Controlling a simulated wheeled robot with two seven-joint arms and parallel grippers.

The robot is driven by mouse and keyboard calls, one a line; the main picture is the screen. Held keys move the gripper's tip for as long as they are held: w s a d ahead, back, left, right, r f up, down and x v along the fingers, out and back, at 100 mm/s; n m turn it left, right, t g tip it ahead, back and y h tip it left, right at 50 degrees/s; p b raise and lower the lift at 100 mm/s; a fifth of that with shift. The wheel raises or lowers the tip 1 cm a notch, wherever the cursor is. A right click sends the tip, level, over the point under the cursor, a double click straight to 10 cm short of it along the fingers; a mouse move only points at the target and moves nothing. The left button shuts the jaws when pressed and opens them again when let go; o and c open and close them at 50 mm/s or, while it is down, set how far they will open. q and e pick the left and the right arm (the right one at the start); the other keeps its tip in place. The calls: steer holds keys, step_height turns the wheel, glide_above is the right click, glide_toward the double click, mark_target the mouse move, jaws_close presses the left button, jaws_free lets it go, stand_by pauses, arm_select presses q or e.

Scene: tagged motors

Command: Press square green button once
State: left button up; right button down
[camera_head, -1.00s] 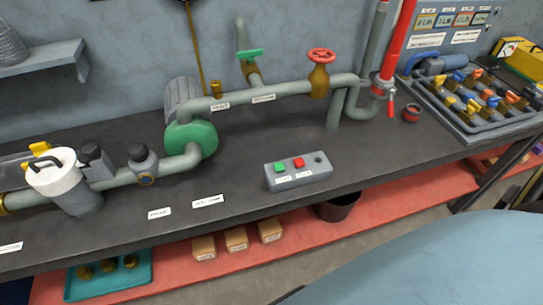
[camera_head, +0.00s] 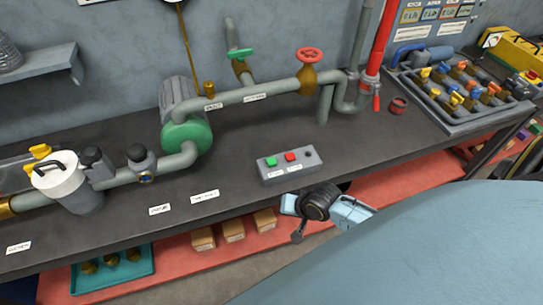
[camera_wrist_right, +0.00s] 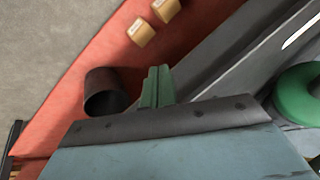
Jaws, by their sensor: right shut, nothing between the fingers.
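The square green button (camera_head: 271,162) sits at the left of the grey control box (camera_head: 289,167) on the dark bench, beside a square red button (camera_head: 290,157) and a round dark knob (camera_head: 308,153). My right wrist (camera_head: 318,203) shows just in front of the bench edge, below and to the right of the box, apart from it. In the wrist view my right gripper (camera_wrist_right: 157,85) has its green fingers shut together and empty. The green button does not show in the wrist view. My left gripper is out of view.
The bench edge and a lower red shelf (camera_head: 395,193) with cardboard boxes (camera_head: 233,230) lie near my right arm. A dark bucket (camera_wrist_right: 103,92) stands on that shelf. Behind the box runs a pipe (camera_head: 260,95) with a green pump (camera_head: 187,136). The bench around the box is clear.

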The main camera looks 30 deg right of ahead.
steer(key=w+r+m, duration=0.2)
steer(key=r, duration=0.1)
steer(key=w+r+m+t+y, duration=0.1)
steer(key=w+r+m, duration=0.1)
steer(key=w+r, duration=0.1)
steer(key=w+d+r+m+p, duration=0.1)
steer(key=w+r+m, duration=0.1)
steer(key=r, duration=0.3)
steer(key=shift+w+d, duration=0.1)
steer(key=shift+w, duration=0.05)
steer(key=w+d+r+m+t+y, duration=0.1)
steer(key=w+d+r+m, duration=0.1)
steer(key=w+r+m, duration=0.3)
step_height(320, 180, up, 5)
steer(key=m, duration=0.2)
steer(key=shift+f+m+t+y+p, duration=0.15)
steer(key=shift+m+t+y+p, duration=0.15)
steer(key=shift+m+y, duration=0.1)
steer(key=shift+f, duration=0.1)
steer(key=b, duration=0.8)
glide_above(275, 163)
step_height(275, 163, down, 6)
steer(key=shift+d+f, duration=0.1)
steer(key=shift+f, duration=1.2)
